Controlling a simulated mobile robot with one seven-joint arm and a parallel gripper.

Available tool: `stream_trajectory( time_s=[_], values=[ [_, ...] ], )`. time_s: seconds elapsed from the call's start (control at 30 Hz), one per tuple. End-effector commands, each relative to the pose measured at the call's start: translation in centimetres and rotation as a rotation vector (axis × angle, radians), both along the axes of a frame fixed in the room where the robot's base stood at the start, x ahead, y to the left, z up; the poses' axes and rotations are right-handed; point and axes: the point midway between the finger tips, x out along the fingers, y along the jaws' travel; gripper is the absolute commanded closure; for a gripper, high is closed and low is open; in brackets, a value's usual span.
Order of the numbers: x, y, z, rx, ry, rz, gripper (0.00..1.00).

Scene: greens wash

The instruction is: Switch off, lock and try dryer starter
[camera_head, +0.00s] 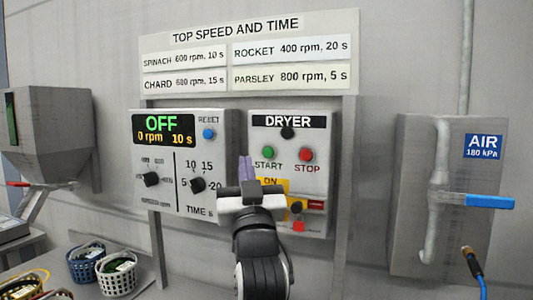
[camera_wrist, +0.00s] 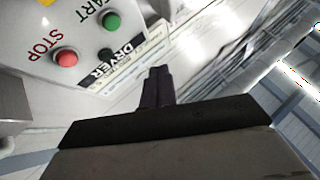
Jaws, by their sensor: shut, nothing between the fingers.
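The dryer starter box (camera_head: 330,165) is on the wall board, with a green START button (camera_head: 268,153), a red STOP button (camera_head: 306,154) and a dark round lamp (camera_head: 288,133). Below them a yellow plate (camera_head: 270,182) reads ON. A dark knob (camera_head: 297,207) and red parts (camera_head: 298,226) show at lower right; my gripper and arm hide the rest of the switch area. My gripper (camera_head: 246,163) is shut and empty, pointing up in front of the box's left edge. In the wrist view its fingers (camera_wrist: 157,85) are together, with START (camera_wrist: 112,21) and STOP (camera_wrist: 65,58) at upper left.
Left of the dryer box is a control panel (camera_head: 220,150) showing OFF, 0 rpm, 10 s, with two dials and a blue RESET button. A blue air valve handle (camera_head: 490,201) juts out at right. A grey hopper (camera_head: 50,135) hangs at far left.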

Motion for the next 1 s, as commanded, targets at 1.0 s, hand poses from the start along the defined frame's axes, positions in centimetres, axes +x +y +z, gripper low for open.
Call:
stream_trajectory(
  time_s=[1.0],
  values=[
    [7.8,-3.3,0.0,0.000,0.001,-0.001,1.00]
  ],
)
